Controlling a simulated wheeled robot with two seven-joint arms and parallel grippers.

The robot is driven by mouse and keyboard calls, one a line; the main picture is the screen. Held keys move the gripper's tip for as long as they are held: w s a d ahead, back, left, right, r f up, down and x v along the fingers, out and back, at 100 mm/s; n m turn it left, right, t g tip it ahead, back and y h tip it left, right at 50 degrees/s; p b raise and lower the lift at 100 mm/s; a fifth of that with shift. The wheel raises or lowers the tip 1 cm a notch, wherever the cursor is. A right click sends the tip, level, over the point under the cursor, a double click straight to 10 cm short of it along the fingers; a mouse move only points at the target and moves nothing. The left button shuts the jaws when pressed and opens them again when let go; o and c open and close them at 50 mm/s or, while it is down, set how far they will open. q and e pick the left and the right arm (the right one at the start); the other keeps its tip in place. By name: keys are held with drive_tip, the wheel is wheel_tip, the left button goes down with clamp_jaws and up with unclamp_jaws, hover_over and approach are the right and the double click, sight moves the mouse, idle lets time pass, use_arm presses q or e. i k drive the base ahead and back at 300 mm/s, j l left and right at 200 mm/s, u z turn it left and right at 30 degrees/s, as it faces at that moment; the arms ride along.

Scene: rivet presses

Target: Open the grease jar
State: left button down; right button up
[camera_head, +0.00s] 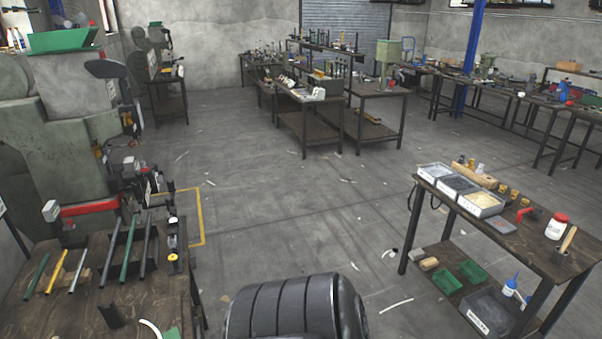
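A white jar (556,229) with a red lid (561,218) stands upright on the dark work table (528,236) at the right. It is the only thing I see that looks like the grease jar; its label is too small to read. The lid sits on the jar. Neither of my grippers shows in the head view.
A table with coloured rods (130,250) and a large press (60,140) stand at left. Open floor (300,210) lies between.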

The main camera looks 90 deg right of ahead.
sight(554, 231)
drive_tip(key=z, duration=4.4)
drive_tip(key=i+l, duration=0.15)
drive_tip(key=i, duration=0.15)
